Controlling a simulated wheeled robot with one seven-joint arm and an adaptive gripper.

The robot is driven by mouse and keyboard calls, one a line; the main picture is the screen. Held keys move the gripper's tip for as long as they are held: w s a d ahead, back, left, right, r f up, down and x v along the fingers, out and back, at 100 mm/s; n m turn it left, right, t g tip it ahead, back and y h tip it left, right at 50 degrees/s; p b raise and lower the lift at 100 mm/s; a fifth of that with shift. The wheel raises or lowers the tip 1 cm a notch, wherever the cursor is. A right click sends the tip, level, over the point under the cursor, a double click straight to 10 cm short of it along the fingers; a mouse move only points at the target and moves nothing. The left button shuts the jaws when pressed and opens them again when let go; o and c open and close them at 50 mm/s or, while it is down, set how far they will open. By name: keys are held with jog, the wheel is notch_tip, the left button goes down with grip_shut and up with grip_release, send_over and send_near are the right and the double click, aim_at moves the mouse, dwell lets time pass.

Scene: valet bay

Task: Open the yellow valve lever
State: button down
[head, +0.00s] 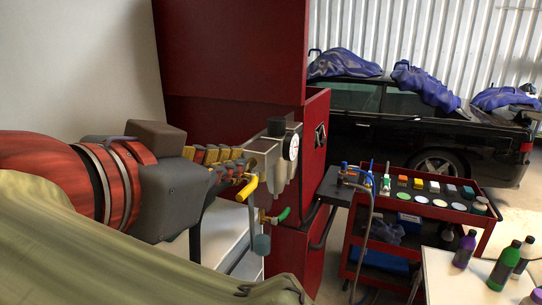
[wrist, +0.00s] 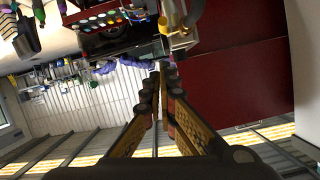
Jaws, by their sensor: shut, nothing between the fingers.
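The yellow valve lever (head: 248,188) slants down and left from the front of a grey air-regulator unit (head: 264,158) with a round gauge (head: 292,147). A small yellow patch (wrist: 163,22), probably the lever's end, shows near the top of the wrist view. My gripper (head: 242,163) has its orange-yellow fingers pointing right at the unit, just above and behind the lever in the head view. In the wrist view my fingers (wrist: 162,72) converge at their tips with nothing between them. I cannot tell whether the fingertips touch the unit or the lever.
A green-handled valve (head: 284,214) sits below the unit, close to a red cabinet (head: 235,50). A red cart (head: 400,235) with bottles, pads and a hose stands right. A black car (head: 400,125) with blue cloths is behind. A white table (head: 470,280) is at front right.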

jog(key=shift+p+v, duration=0.35)
jog(key=shift+v, duration=1.8)
jog(key=shift+s+f, duration=0.1)
jog(key=shift+f, duration=0.1)
